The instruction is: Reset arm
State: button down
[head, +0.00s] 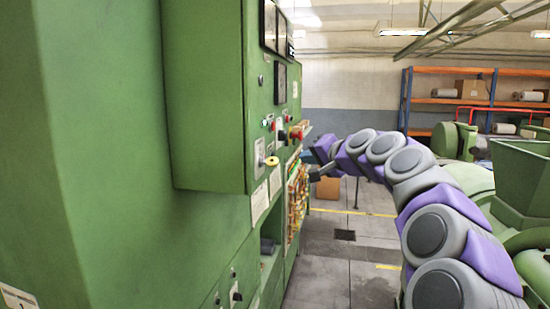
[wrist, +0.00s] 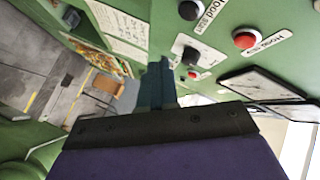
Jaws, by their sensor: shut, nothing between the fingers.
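My arm, in grey and purple segments, arches in from the right in the head view. My gripper (head: 310,168) is at its far end, close to the front of the green control panel (head: 205,90). In the wrist view the narrow dark teal fingers (wrist: 158,85) are together and hold nothing. They point toward the panel face, with a black knob (wrist: 190,55) and a red button (wrist: 245,40) to their right. Whether the fingertips touch the panel cannot be told.
The tall green machine fills the left of the head view. Green machinery (head: 520,180) stands at the right, with orange shelving (head: 440,100) behind. Grey floor (head: 340,270) is open between them.

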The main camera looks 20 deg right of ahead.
dwell(0.4)
jog(key=s+a+f+n+g+y+b, duration=0.1)
jog(key=s+a+f+n+g+b, duration=0.3)
jog(key=s+a+f, duration=0.65)
jog(key=s+a+f+n+g+y+b, duration=0.15)
jog(key=s+a+f+g+b, duration=0.45)
jog(key=a+f, duration=0.85)
jog(key=s+d+f+n+g+h+b, duration=0.2)
jog(key=s+f+b, duration=0.4)
jog(key=s+f, duration=0.9)
jog(key=s+d+f+n+g+h+b, duration=0.1)
jog(key=s+f+b, duration=0.5)
jog(key=s+f, duration=1)
notch_tip(320, 180, down, 3)
jog(key=d+g+h, duration=0.1)
jog(key=g+h, duration=0.1)
jog(key=g, duration=0.1)
jog(key=shift+s+d+f+n+g+h, duration=0.2)
jog(key=shift+s+n+g+h, duration=0.05)
jog(key=shift+n+g+h, duration=0.15)
